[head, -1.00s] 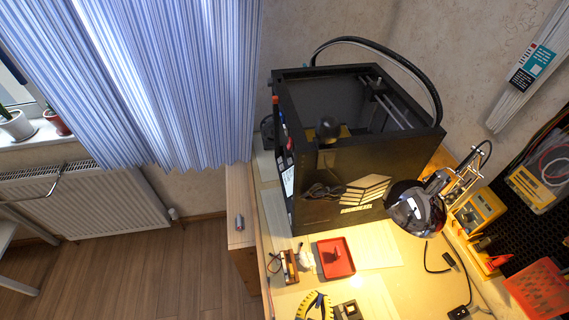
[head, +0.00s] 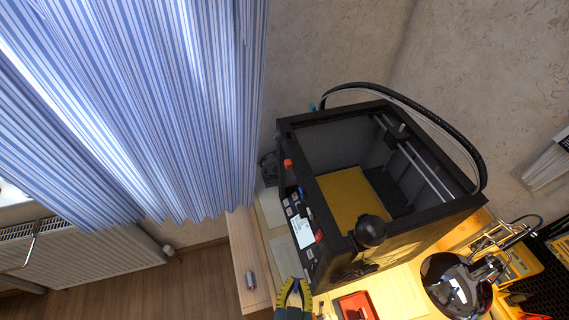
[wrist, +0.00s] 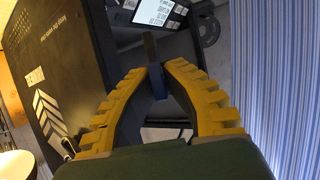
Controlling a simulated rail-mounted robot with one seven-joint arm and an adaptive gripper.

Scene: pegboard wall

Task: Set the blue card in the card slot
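My gripper (head: 293,288) has yellow ribbed fingers and shows at the bottom of the head view, in front of the printer's panel. In the wrist view, the fingertips of my gripper (wrist: 158,75) close in on a thin dark-blue piece (wrist: 158,84), which looks like the blue card seen edge-on. The card is hard to make out in the head view. The black printer's control panel (head: 300,232) carries a white screen and small fittings; the screen (wrist: 155,11) also shows at the top of the wrist view. I cannot make out the card slot clearly.
The black printer (head: 455,212) stands right of my gripper, with a round black knob (head: 371,231) at its near top edge. A red tray (head: 357,306) and a black lamp (head: 452,283) are at the lower right.

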